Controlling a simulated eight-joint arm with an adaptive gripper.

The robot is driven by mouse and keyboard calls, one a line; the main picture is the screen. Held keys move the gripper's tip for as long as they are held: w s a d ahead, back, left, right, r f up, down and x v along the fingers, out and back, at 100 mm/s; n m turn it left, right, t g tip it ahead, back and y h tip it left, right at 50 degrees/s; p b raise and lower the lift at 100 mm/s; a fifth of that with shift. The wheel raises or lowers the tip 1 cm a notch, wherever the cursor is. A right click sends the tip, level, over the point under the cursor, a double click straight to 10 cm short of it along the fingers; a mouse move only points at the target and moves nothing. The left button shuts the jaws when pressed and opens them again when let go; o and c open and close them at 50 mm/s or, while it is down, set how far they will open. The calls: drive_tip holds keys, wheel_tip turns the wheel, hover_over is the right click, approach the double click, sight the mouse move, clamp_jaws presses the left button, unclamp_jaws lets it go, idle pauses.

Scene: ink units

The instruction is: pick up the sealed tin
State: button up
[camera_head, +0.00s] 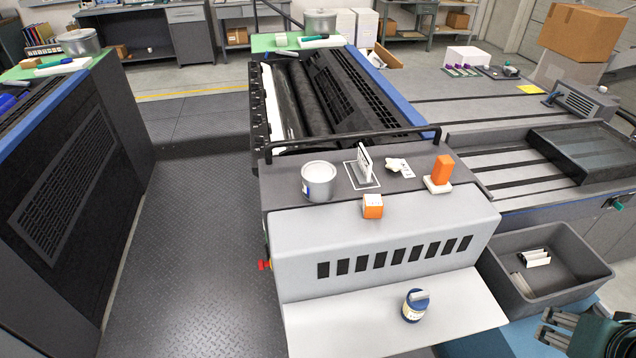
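A silver-grey tin (318,182) with a pale, closed-looking top stands upright on the dark top deck of the near ink unit, left of centre. A smaller blue tin (413,308) with a cream label stands on the light front shelf below. A grey piece lies over its top, so I cannot tell if it is closed. My gripper (556,328) shows at the bottom right corner, partly cut off by the frame edge. It is well right of both tins and touches neither.
A small orange-and-white box (373,207), a white upright card (364,164) and an orange block on a white base (442,172) stand near the silver tin. A black rail (350,143) runs behind it. A grey bin (545,270) lies between my gripper and the deck.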

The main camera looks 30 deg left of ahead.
idle(0.3)
drive_tip(key=o, duration=1.1)
drive_tip(key=w+a+r+n+g+y+p, duration=0.15)
drive_tip(key=w+a+r+n+p, duration=0.25)
drive_tip(key=w+a+r+p, duration=0.5)
drive_tip(key=n+g+h+p, duration=0.2)
drive_tip(key=n+g+p, duration=0.4)
drive_tip(key=n+p, duration=0.55)
approach(319, 171)
drive_tip(key=f, duration=0.1)
drive_tip(key=d+f, duration=0.1)
drive_tip(key=f, duration=0.1)
drive_tip(key=shift+d+f+y, duration=0.15)
drive_tip(key=shift+f+y, duration=0.1)
drive_tip(key=shift+f, duration=0.1)
drive_tip(key=shift+s+a+f, duration=0.2)
drive_tip(key=shift+a+f, duration=0.05)
drive_tip(key=shift+a, duration=0.2)
